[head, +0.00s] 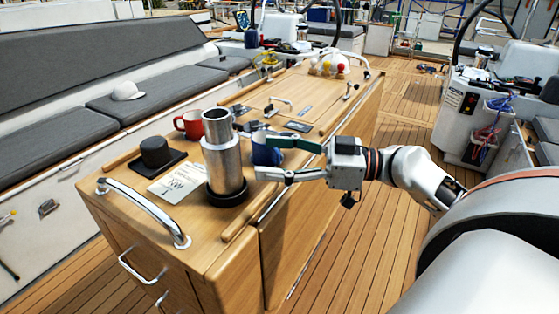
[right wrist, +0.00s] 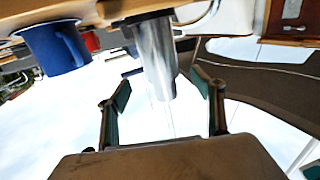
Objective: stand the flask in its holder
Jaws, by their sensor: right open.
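The silver flask (head: 222,155) stands upright on the wooden cockpit table. Its foot sits inside the black ring holder (head: 227,198). My right gripper (head: 258,150) is open just right of the flask, with its fingers pointing at it. In the right wrist view, the flask (right wrist: 157,55) shows in the gap ahead of the open fingers (right wrist: 162,82), and nothing is gripped. The dark holder rim (right wrist: 140,16) shows at the flask's foot there. My left gripper is not in view.
A blue mug (head: 265,153) is close behind the right gripper's fingers. A red mug (head: 189,124) stands behind the flask. A black round object (head: 156,151) and a printed card (head: 178,186) lie to its left. A steel rail (head: 150,211) edges the table's near end.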

